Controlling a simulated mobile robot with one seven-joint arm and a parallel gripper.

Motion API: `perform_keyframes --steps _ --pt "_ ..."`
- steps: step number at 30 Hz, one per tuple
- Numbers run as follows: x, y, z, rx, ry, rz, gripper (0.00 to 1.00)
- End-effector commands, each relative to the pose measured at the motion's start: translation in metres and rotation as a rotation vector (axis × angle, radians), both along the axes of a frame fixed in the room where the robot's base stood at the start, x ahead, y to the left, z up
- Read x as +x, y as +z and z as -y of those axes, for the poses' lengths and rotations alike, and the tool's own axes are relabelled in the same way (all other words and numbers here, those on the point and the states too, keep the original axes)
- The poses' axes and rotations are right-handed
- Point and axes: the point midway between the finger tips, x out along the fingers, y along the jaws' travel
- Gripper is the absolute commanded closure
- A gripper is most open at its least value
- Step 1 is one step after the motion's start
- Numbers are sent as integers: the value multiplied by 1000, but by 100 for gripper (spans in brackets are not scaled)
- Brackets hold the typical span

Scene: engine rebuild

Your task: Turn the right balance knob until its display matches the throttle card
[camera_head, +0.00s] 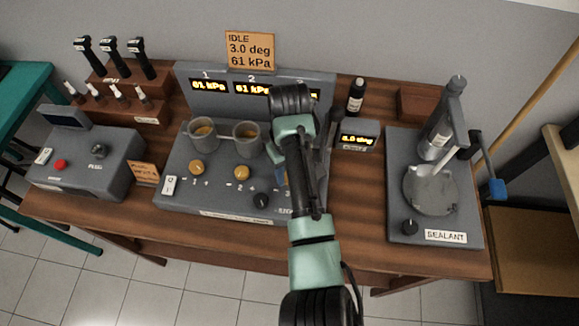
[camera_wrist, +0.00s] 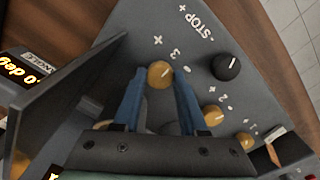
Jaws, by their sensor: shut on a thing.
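The right balance knob, gold and marked 3, (camera_wrist: 160,74) sits between the blue fingertips of my gripper (camera_wrist: 159,78), which is shut on it. Its pale pointer line shows on top. In the head view my arm hides most of this knob and most of display 3 (camera_head: 314,95), whose number I cannot read. The orange throttle card (camera_head: 250,50) behind the console reads IDLE, 3.0 deg, 61 kPa. Displays 1 (camera_head: 209,86) and 2 (camera_head: 252,89) both read 61 kPa.
Gold knobs 1 (camera_head: 197,167) and 2 (camera_head: 241,172) and a black STOP knob (camera_head: 262,200) stand close by on the grey console (camera_head: 180,190). A small angle display (camera_head: 357,139) is right of it. The sealant station (camera_head: 400,225) stands farther right.

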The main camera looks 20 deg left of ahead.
Motion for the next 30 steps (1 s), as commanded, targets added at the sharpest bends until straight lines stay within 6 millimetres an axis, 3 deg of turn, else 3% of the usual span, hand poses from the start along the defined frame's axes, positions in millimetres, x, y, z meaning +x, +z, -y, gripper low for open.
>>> perform_keyframes --steps 16,17,21,30 --pt "1 1 0 2 -30 3 100" --pt "1 1 0 2 -30 3 53" --pt "1 1 0 1 -30 2 28" --pt "0 1 0 1 -30 2 28"
